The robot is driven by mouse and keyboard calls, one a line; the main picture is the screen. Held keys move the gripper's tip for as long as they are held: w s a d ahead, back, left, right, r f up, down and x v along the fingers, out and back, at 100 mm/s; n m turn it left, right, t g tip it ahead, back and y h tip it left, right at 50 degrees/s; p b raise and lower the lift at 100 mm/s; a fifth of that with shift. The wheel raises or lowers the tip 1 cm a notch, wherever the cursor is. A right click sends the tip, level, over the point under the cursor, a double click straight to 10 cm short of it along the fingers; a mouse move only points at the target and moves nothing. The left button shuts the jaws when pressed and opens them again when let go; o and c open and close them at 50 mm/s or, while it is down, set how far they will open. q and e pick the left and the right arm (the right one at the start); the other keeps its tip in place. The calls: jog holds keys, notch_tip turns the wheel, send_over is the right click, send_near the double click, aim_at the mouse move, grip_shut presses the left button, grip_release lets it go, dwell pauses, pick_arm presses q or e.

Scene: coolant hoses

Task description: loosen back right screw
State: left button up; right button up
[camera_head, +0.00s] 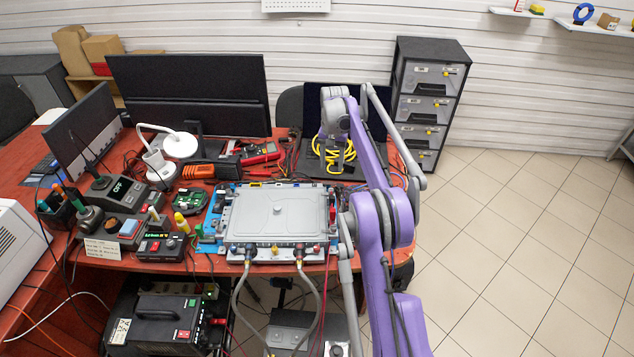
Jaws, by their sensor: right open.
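A flat grey metal unit (278,212) lies on a blue fixture (217,212) at the front of the red table. Its screws are too small to tell apart, and my right arm passes close to its right side. My right gripper (335,168) points down behind the unit's back right corner, in front of the coiled yellow cable (347,150). It is open, and its fingertips are small and hard to make out. My left gripper is out of view.
A large black monitor (188,92) stands behind the unit. A red multimeter (260,153), a white lamp (180,144) and several control boxes crowd the table's left and back. A dark drawer cabinet (430,95) stands at the back right. Tiled floor is clear on the right.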

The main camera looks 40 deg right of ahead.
aim_at(331, 189)
notch_tip(331, 189, down, 11)
jog(key=shift+s+r, duration=0.1)
jog(key=shift+r, duration=0.1)
dwell(0.3)
grip_shut()
